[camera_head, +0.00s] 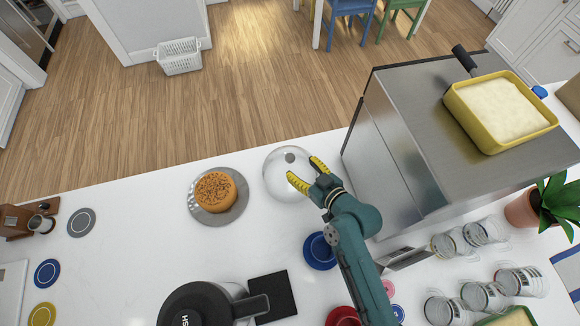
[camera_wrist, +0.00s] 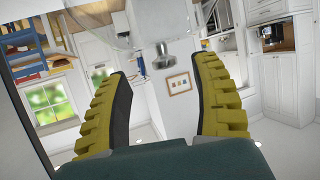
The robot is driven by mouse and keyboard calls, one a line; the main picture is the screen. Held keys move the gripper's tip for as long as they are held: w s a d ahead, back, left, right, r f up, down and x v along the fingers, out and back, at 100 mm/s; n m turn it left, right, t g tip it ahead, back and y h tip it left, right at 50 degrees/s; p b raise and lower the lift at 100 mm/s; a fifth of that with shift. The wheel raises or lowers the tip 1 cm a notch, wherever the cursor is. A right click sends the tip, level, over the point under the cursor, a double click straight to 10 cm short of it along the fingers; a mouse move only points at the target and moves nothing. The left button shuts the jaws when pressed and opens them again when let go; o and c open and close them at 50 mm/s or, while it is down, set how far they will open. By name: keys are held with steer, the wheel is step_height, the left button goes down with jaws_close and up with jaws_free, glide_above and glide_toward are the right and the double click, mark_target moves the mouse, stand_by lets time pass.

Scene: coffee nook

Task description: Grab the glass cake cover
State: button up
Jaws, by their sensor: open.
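The glass cake cover (camera_head: 274,178) is a clear dome with a grey knob (camera_head: 290,157). It stands on the white counter near its far edge, just right of a cake (camera_head: 215,191) on a grey round plate (camera_head: 187,204). My gripper (camera_head: 307,173) is open and empty, its two yellow fingers at the right side of the cover. One finger overlaps the dome in the head view. In the wrist view the cover (camera_wrist: 125,22) fills the top and its knob (camera_wrist: 163,60) lies in line with the gap between the fingers (camera_wrist: 162,72). I cannot tell whether the fingers touch the glass.
A steel appliance (camera_head: 400,150) stands close right of my gripper, with a yellow container (camera_head: 535,130) on top. Several glass jars (camera_head: 519,280) stand at right. A black kettle (camera_head: 195,305) and a blue saucer (camera_head: 319,256) are nearer.

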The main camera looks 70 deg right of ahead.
mark_target(293, 161)
steer(key=x, duration=0.4)
steer(key=p+x, duration=0.1)
steer(key=x, duration=0.1)
steer(key=shift+w+r, duration=0.25)
steer(key=shift+r, duration=0.05)
steer(key=shift+a+r, duration=0.1)
jaws_close()
